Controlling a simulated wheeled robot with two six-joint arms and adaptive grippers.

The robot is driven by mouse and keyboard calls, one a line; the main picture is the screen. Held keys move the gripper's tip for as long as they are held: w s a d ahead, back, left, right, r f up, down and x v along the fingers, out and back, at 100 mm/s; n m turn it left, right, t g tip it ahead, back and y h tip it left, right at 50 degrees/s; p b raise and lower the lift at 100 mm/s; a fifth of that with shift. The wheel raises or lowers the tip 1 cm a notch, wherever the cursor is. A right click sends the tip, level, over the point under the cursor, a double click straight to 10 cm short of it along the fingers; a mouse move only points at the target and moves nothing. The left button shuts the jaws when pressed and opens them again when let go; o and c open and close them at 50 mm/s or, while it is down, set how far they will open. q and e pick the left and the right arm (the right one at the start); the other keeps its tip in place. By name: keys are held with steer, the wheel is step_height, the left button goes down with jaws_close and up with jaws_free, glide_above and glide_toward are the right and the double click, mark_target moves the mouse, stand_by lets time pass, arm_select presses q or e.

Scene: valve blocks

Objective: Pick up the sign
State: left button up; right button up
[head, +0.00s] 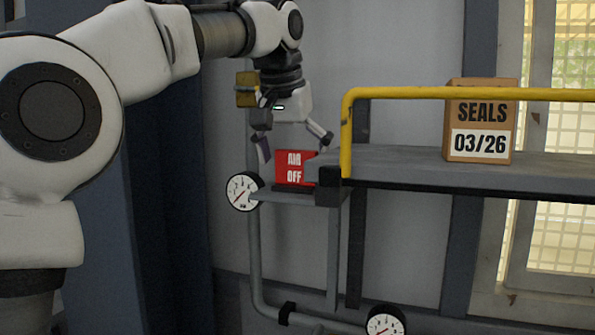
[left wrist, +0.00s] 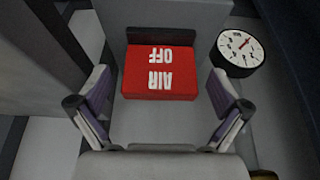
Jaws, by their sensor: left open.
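The sign is a small red block (head: 294,169) with white letters "AIR OFF". It stands on a small grey ledge (head: 268,196) in the head view. In the left wrist view the sign (left wrist: 160,74) appears upside down, centred beyond the fingers. My left gripper (head: 292,150) is open above the sign, its fingers pointing down and spread to either side of it. In the left wrist view the open fingers (left wrist: 160,108) have empty space between them, and I see no contact with the sign. My right gripper is not in view.
A grey shelf (head: 400,165) with a yellow rail (head: 430,94) is right of the sign. A "SEALS 03/26" box (head: 480,122) stands on it. A gauge (head: 242,191) sits close left of the ledge. Another gauge (head: 386,321) and pipes are below.

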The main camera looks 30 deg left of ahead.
mark_target(298, 172)
arm_select(q)
steer(key=w+f, duration=0.2)
steer(key=f, duration=0.1)
steer(key=shift+w+a, duration=0.1)
steer(key=shift+a, duration=0.3)
steer(key=shift+w, duration=0.2)
steer(key=shift+s+d+r, duration=0.1)
steer(key=shift+s+d, duration=0.15)
steer(key=c, duration=1)
steer(key=shift+s+r, duration=0.1)
steer(key=shift+s, duration=0.25)
steer(key=shift+c, duration=0.6)
steer(key=shift+w, duration=0.1)
